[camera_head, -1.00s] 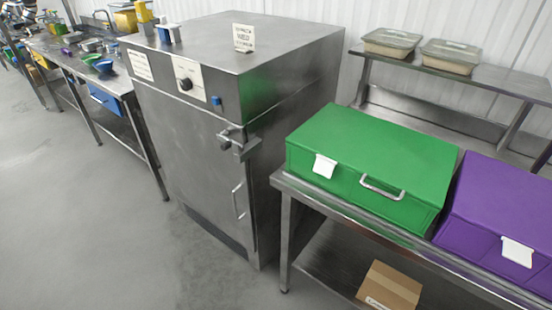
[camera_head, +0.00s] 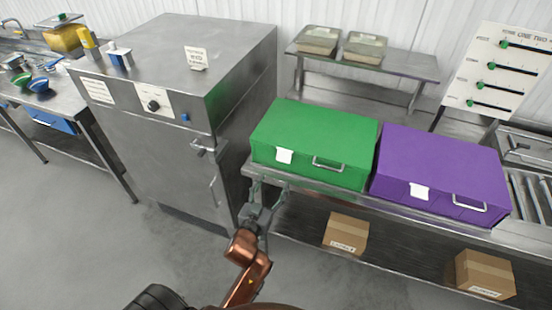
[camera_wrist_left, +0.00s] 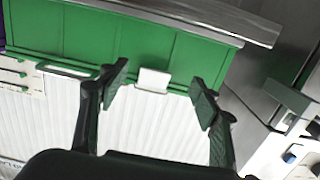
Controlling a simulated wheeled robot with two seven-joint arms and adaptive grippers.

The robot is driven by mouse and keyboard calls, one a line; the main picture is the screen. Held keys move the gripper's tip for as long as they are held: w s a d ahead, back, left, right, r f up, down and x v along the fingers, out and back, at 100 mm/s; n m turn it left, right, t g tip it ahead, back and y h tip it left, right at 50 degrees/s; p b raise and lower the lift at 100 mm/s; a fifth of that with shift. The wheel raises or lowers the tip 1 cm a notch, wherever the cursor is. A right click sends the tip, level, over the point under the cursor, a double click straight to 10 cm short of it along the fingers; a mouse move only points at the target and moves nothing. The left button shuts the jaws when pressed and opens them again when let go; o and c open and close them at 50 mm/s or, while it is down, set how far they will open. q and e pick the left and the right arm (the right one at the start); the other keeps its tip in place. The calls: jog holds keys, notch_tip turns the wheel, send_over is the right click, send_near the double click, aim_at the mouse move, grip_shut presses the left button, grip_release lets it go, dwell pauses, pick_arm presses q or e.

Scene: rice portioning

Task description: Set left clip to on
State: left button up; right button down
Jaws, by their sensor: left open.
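A green box (camera_head: 315,140) with a metal handle (camera_head: 328,164) stands on the steel table, and a white tag-like clip (camera_head: 284,156) hangs on its front at the left. My left gripper (camera_head: 268,190) is open and empty, low in front of the box's left end, below the clip. In the left wrist view the picture is upside down; the white clip (camera_wrist_left: 153,79) on the green box (camera_wrist_left: 145,40) shows between the open fingers (camera_wrist_left: 160,88), apart from them. A purple box (camera_head: 440,165) to the right carries a similar white clip (camera_head: 419,191). My right gripper is not in view.
A steel cabinet (camera_head: 150,140) with a latch stands left of the green box. The table's front edge (camera_head: 350,196) runs below the boxes, with cardboard boxes (camera_head: 346,233) on the shelf beneath. A board with green sliders (camera_head: 500,75) stands at the back right.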

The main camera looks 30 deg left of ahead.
aim_at(283, 160)
pick_arm(q)
jog(key=shift+t, duration=0.3)
jog(key=w+r, duration=0.1)
jog(key=w, duration=0.1)
jog(key=w+a+r, duration=0.1)
jog(key=w, duration=0.4)
jog(key=shift+w+a+r, duration=0.35)
jog(key=shift+r, duration=0.05)
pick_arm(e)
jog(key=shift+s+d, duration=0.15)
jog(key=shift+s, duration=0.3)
pick_arm(q)
jog(key=shift+c, duration=0.5)
